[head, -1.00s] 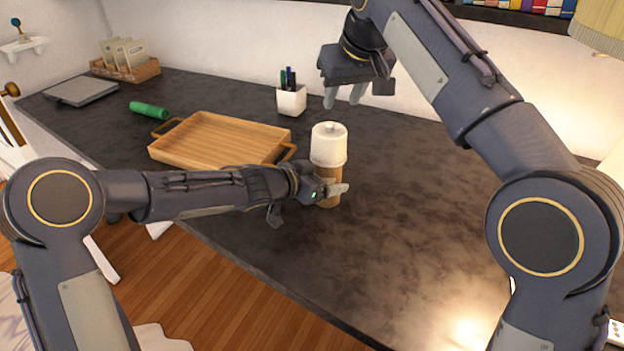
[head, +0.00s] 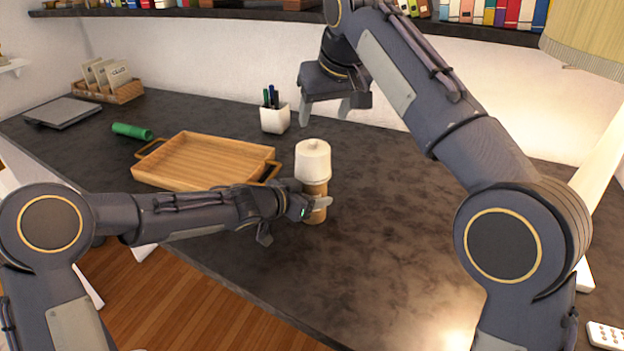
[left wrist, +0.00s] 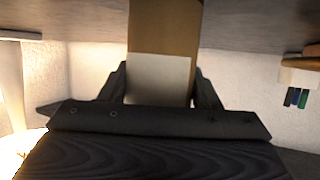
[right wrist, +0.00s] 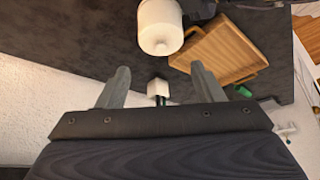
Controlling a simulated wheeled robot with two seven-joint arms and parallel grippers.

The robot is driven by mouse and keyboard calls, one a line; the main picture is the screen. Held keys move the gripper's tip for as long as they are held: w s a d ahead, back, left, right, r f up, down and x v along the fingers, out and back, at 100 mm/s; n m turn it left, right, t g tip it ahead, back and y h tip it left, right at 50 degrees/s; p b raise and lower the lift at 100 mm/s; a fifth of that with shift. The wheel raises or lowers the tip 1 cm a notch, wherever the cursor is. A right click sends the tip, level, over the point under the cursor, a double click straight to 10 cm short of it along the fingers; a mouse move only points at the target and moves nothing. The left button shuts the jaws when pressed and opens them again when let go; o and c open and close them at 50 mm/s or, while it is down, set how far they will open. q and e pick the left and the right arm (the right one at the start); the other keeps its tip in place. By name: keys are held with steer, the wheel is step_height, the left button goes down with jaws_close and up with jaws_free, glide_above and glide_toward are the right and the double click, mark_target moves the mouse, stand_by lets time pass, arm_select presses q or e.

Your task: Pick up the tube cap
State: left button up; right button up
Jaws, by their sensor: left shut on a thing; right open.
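The tube stands upright on the dark counter, with a brown body (head: 314,213) and a white cap (head: 312,160) on its top. The cap also shows in the right wrist view (right wrist: 160,27). My left gripper (head: 318,203) is shut on the brown body, below the cap; the left wrist view shows the body (left wrist: 165,30) between its fingers. My right gripper (head: 325,112) is open and empty. It is in the air above and behind the tube, apart from the cap, with its fingers pointing down.
A wooden tray (head: 205,160) with handles lies left of the tube. A white pen cup (head: 275,119) stands behind, and a green cylinder (head: 132,131) and a grey flat device (head: 62,112) lie further left. The counter (head: 400,220) right of the tube is clear.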

mark_target(314, 142)
steer(key=o, duration=0.6)
steer(key=shift+w+a+m+g+h, duration=0.25)
steer(key=shift+w+m+g+h, duration=0.05)
steer(key=shift+o, duration=0.2)
steer(key=x, duration=0.6)
steer(key=shift+f, duration=0.25)
steer(key=shift+x, duration=2.75)
